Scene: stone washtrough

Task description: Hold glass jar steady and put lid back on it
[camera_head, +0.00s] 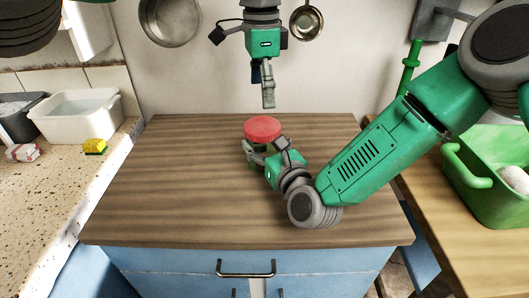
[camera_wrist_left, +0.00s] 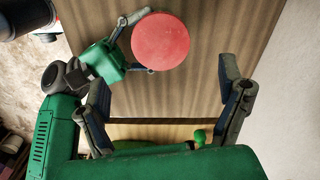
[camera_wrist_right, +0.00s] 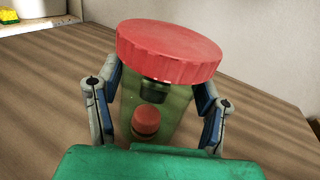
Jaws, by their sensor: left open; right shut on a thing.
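The glass jar (camera_wrist_right: 176,118) shows as greenish clear glass in the right wrist view, with a dark item and a red item visible through it. The round red lid (camera_head: 263,129) is over the jar's mouth and looks level; whether it is fully seated I cannot tell. The lid also shows from above in the left wrist view (camera_wrist_left: 160,41) and from the side in the right wrist view (camera_wrist_right: 170,52). My right gripper (camera_head: 265,149) is shut on the jar, one finger on each side below the lid. My left gripper (camera_head: 265,92) is open and empty, above and behind the lid.
The wooden worktop (camera_head: 170,190) is clear around the jar. A white basin (camera_head: 75,115) and a yellow sponge (camera_head: 95,146) are on the left counter. A green tub (camera_head: 490,180) stands at right. Pans (camera_head: 306,22) hang on the back wall.

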